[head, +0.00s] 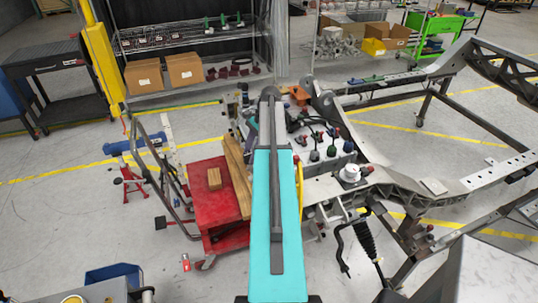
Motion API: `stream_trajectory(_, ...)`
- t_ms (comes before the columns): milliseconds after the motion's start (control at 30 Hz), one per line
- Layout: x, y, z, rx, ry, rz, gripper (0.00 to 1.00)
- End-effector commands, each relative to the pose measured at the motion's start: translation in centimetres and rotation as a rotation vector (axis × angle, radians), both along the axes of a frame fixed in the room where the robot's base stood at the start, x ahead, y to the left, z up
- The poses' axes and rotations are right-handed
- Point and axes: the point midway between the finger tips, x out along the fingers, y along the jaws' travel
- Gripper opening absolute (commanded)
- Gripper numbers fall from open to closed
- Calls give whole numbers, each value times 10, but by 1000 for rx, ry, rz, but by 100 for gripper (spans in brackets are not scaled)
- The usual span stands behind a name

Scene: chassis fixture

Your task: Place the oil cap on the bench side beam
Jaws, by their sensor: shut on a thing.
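My turquoise and grey arm rises through the middle of the head view and covers what lies behind it. I cannot make out my gripper; it appears hidden behind the arm. I cannot pick out the oil cap with certainty. A grey chassis frame (400,187) stands at the right, with a long beam (497,173) running to the right edge. I cannot tell which of its beams is the bench side beam. A white round part (351,173) sits on the frame just right of the arm.
A red cart (215,197) with wooden blocks stands left of the arm. Several dark and green knobs (331,151) stand on a light block right of the arm. Shelves with cardboard boxes (185,70) are at the back.

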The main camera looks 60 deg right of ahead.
Motion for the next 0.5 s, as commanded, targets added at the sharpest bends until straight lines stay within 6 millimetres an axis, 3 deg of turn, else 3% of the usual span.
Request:
stream_trajectory(100,28,31,-4,-1,-1,76,5)
stream_trajectory(500,102,136,-6,-1,-1,319,5)
